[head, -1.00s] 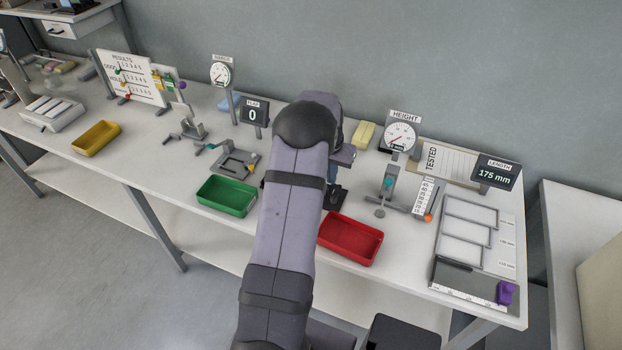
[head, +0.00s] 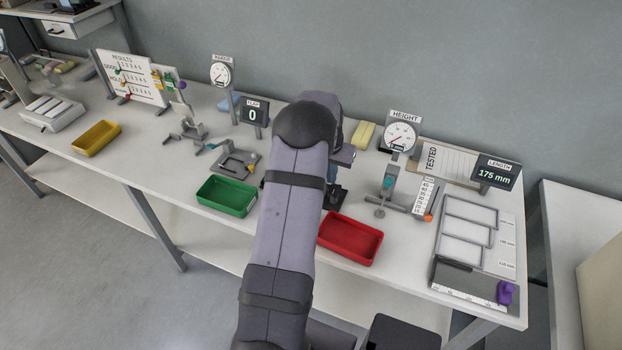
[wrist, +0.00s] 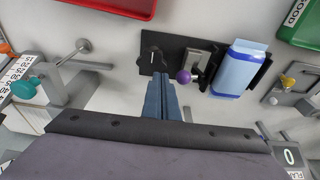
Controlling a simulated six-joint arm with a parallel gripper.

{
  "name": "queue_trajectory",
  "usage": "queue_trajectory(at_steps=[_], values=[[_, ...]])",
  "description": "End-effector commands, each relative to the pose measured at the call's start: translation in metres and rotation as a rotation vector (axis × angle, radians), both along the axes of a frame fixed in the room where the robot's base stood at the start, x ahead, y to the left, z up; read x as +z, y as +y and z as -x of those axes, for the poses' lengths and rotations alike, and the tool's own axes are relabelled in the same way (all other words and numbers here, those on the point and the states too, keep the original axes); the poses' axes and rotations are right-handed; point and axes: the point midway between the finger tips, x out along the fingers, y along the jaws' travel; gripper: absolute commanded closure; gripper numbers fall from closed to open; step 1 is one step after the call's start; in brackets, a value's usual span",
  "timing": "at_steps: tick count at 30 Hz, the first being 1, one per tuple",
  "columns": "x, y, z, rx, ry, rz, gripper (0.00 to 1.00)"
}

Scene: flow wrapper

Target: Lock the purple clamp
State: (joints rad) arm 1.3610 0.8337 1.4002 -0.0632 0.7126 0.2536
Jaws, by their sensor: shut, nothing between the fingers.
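The purple clamp shows in the wrist view as a grey metal bracket with a round purple knob (wrist: 184,76) on a black base plate (wrist: 152,60). A blue packet (wrist: 238,70) with a pale band lies on the same fixture, just right of the clamp. My gripper (wrist: 158,80) has its blue fingers together with nothing between them. In the picture its tips are left of the purple knob, over or near the black plate's lower edge; I cannot tell the height gap. In the head view my arm hides the clamp and most of the gripper.
A red tray (head: 350,261) and a green tray (head: 227,213) stand at the front edge either side of my arm. A height gauge (head: 399,138) and its stand with a teal knob (wrist: 25,88) are close by. Another purple piece (head: 505,292) sits on the length board.

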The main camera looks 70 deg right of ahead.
Motion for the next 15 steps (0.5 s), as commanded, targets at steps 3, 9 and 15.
queue_trajectory(at_steps=[3,9,15], values=[[-0.0001,0.0000,-0.0018,0.001,0.000,0.000,1.00],[-0.0002,-0.0001,-0.0054,0.001,0.000,0.000,1.00],[-0.0002,0.0000,-0.0092,0.002,0.000,0.000,1.00]])
